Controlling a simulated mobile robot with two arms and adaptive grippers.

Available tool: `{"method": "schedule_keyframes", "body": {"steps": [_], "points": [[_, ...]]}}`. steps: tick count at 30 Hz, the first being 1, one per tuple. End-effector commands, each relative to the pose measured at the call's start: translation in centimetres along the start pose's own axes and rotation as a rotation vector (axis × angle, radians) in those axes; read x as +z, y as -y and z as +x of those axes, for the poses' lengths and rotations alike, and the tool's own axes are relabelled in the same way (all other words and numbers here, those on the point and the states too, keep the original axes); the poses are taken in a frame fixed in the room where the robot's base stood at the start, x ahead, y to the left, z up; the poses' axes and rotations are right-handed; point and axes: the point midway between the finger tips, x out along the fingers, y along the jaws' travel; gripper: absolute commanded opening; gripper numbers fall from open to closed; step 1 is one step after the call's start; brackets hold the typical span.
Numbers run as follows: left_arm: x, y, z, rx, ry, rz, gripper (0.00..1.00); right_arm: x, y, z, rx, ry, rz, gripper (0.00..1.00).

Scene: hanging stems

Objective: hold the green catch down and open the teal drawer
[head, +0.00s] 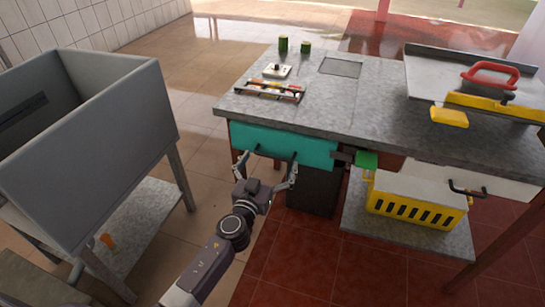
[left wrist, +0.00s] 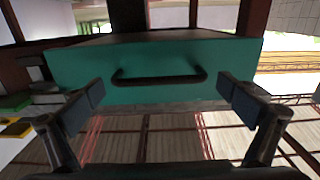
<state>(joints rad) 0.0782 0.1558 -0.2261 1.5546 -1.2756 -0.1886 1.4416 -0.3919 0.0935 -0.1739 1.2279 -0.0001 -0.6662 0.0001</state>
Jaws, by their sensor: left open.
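The teal drawer (head: 300,148) is under the grey countertop, its front seemingly flush below the edge. Its dark bar handle (left wrist: 158,78) shows clearly in the left wrist view. The green catch (head: 366,159) is a small block just right of the drawer, beside a dark bracket. A green piece at the left edge of the left wrist view (left wrist: 15,102) looks like this catch. My left gripper (head: 267,166) is open in front of the drawer. In the left wrist view its fingers (left wrist: 165,98) stand wide on either side of the handle, holding nothing. My right gripper is out of view.
The countertop (head: 350,110) carries a small rack (head: 270,91), green cylinders and a slanted board with a red handle (head: 490,75). A yellow crate (head: 415,205) stands on a low shelf, below a white drawer (head: 475,181). A grey bin (head: 120,130) stands at left.

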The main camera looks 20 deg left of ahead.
Motion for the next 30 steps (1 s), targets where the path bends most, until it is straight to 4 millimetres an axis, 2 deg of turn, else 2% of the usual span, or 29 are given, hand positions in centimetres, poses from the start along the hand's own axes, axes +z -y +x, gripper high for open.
{"method": "schedule_keyframes", "body": {"steps": [6,14,27,30], "points": [[0.1,-0.1,1.6,0.001,0.001,-0.001,1.0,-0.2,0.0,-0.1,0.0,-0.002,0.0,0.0],[0.1,-0.1,1.7,0.001,0.001,-0.001,1.0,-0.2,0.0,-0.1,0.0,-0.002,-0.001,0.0],[0.1,0.0,1.7,-0.001,0.002,-0.001,0.53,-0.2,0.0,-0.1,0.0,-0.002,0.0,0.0],[0.1,0.0,1.6,-0.001,0.002,-0.001,0.5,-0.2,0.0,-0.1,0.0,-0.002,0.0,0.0]]}}
